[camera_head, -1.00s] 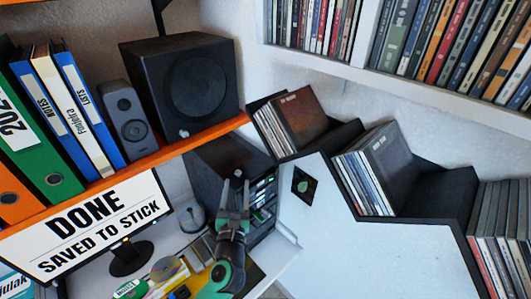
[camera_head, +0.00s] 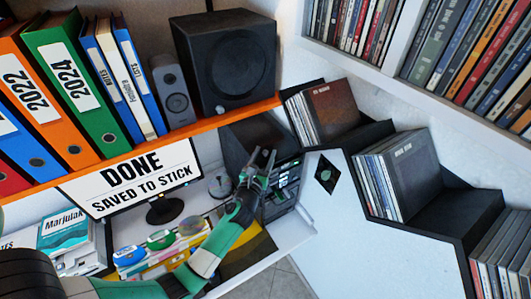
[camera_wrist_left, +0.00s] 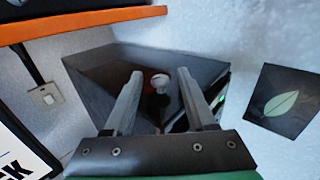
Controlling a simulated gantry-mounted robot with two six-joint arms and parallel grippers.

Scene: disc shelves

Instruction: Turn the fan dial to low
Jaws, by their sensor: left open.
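My left gripper (camera_head: 262,158) is open, its two fingers in front of the black computer tower (camera_head: 283,188) under the orange shelf. In the left wrist view, the gripper (camera_wrist_left: 157,80) shows with its fingers spread apart. In the head view the knob is hidden or too small to tell. My right gripper is not in view.
The orange shelf (camera_head: 205,122) with binders and speakers is above. A monitor (camera_head: 132,180) reading "DONE SAVED TO STICK" stands left of my gripper. A grey round object (camera_head: 220,187) sits beside the tower. The black stepped disc shelf (camera_head: 437,222) is to the right.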

